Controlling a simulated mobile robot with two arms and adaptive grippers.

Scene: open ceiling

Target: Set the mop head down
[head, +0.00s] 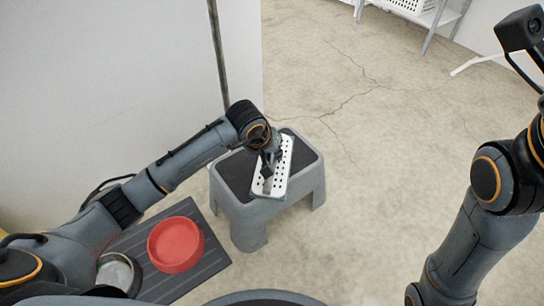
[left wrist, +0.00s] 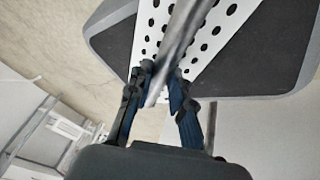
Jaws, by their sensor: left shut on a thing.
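The mop head (head: 286,154) is a white plate with rows of dark holes and a grey bar along its middle. It is over the dark top of a grey step stool (head: 217,189), slightly tilted across it; whether it touches the top I cannot tell. My left gripper (head: 267,170) is shut on the mop head's grey bar. In the left wrist view the fingers (left wrist: 160,88) close around that bar, with the white plate (left wrist: 222,30) beyond it. My right arm shows at the right, but its fingers are out of view.
A red bowl (head: 174,245) and a metal bowl (head: 117,272) are on a dark ribbed mat (head: 205,272) left of the stool. A thin pole (head: 218,50) stands by the white wall. A shelf (head: 440,18) is at the back. The cracked floor right of the stool is clear.

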